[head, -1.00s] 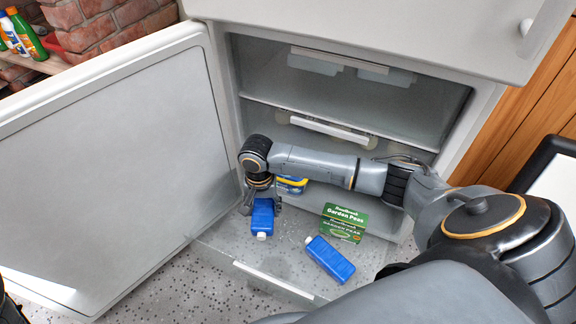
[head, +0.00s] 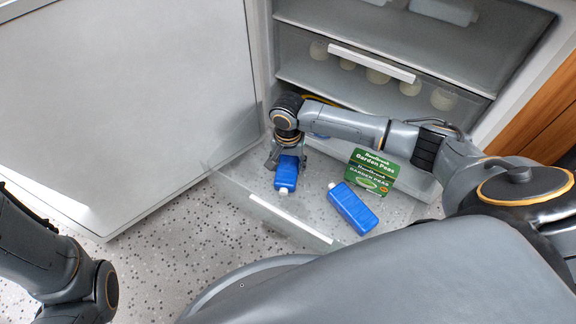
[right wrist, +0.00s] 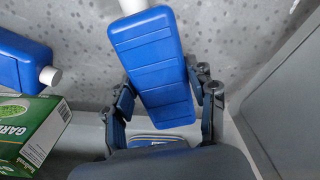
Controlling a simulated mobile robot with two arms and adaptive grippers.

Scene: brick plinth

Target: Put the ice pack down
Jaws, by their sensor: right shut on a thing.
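My right gripper (head: 287,158) points down over the pulled-out clear freezer drawer (head: 290,219) and is shut on a blue ice pack (head: 286,177) with a white cap. The right wrist view shows this ice pack (right wrist: 152,65) between the two fingers (right wrist: 165,98), cap end away from the palm. I cannot tell whether it touches the drawer floor. A second blue ice pack (head: 352,209) lies in the drawer to the right; it also shows in the right wrist view (right wrist: 22,62). Only my left arm's links show at the left edge; its gripper is outside the frame.
A green garden peas box (head: 372,172) sits in the drawer behind the second pack. A blue package (right wrist: 158,142) lies partly hidden below the gripper. The open freezer door (head: 125,100) stands left. Speckled floor (head: 170,240) is clear in front.

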